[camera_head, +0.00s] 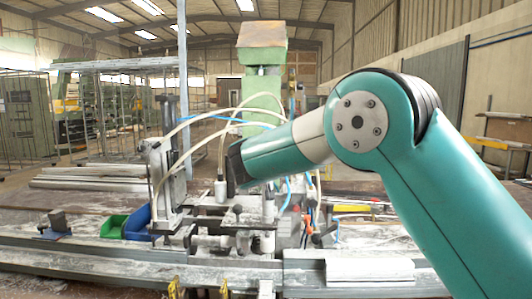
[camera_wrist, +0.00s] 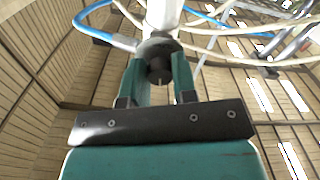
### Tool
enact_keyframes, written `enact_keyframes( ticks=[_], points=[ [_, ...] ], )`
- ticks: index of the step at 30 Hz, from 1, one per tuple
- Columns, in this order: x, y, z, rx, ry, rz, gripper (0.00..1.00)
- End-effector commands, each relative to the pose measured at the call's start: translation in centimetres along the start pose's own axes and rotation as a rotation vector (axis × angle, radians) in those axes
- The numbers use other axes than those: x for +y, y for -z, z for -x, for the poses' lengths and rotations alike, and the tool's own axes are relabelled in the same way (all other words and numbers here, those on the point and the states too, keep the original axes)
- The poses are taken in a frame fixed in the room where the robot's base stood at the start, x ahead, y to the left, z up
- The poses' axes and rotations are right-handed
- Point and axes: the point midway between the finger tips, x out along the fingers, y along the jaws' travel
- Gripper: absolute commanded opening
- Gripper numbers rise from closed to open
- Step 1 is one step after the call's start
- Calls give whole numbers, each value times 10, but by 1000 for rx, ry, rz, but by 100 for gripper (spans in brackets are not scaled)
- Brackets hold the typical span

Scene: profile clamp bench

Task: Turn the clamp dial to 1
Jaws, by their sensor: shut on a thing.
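In the wrist view the clamp dial (camera_wrist: 158,44) is a dark grey round knob below a pale cylinder. My gripper (camera_wrist: 159,66) has its two teal fingers shut on the knob, one finger on each side. No numbers or pointer on the dial can be read, so its setting cannot be told. In the head view my arm reaches in from the right to the clamp machine (camera_head: 263,97). The dark end of the arm is beside the machine's middle, and the fingers and dial cannot be made out there.
Pale hoses and a blue hose (camera_wrist: 92,32) loop close around the gripper. A metal rail (camera_head: 120,265) runs along the bench front. A blue bin (camera_head: 138,222) and a green bin (camera_head: 113,227) stand to the left. A vertical clamp post (camera_head: 160,180) stands left of my gripper.

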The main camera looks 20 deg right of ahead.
Motion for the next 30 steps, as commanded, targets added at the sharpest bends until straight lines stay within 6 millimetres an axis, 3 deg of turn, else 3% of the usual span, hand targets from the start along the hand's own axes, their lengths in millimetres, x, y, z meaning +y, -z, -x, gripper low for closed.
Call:
enact_keyframes(
  ticks=[21, 30],
  points=[
    [-1, 1, 0, 0, 3, 642, 2],
    [-1, 1, 0, 0, 2, 833, 2]
  ],
)
